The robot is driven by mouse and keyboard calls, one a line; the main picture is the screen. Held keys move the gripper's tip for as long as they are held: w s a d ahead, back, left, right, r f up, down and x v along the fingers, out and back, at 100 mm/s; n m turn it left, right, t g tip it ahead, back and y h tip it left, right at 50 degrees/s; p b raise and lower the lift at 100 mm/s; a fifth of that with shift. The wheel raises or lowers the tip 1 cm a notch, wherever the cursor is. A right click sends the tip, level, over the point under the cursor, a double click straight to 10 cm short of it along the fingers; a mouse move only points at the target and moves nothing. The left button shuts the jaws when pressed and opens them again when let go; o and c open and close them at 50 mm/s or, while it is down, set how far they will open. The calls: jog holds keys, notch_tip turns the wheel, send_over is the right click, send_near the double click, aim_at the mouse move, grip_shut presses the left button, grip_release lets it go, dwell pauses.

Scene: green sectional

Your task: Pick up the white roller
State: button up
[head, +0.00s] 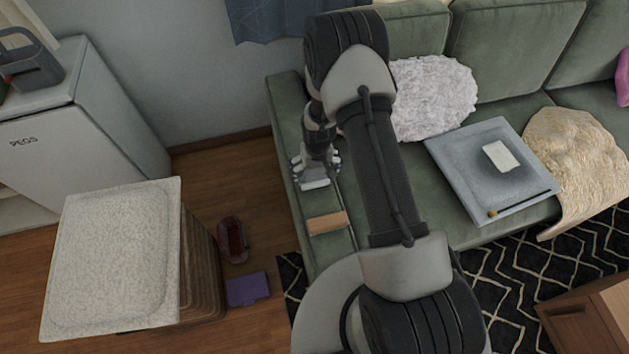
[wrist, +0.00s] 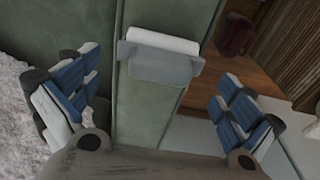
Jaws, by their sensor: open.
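The white roller (wrist: 163,40) lies on the green sofa armrest in the wrist view, a white cylinder along a flat grey body. In the head view it shows as a small pale shape (head: 315,184) just below my gripper (head: 317,165), partly covered by it. In the wrist view my gripper (wrist: 158,75) is open, with its blue-padded fingers wide apart on either side of the roller's place in the picture. Nothing is held between them. I cannot tell how high the fingertips are above the armrest.
A brown block (head: 327,223) lies on the armrest in front of the roller. A white fluffy cushion (head: 432,96) and a grey tray (head: 463,178) are on the sofa seat. A speckled-top stand (head: 115,255) and a purple box (head: 248,289) are on the left.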

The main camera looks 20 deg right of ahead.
aim_at(314, 178)
jog(key=f, duration=0.2)
jog(key=f+b, duration=0.1)
jog(key=f, duration=0.2)
jog(key=w+f+b, duration=0.1)
jog(key=f, duration=0.1)
jog(key=shift+f, duration=0.25)
jog(key=shift+r, duration=0.1)
jog(key=c, duration=1.1)
jog(key=shift+o, duration=0.2)
notch_tip(314, 178, up, 20)
jog(key=p, duration=0.5)
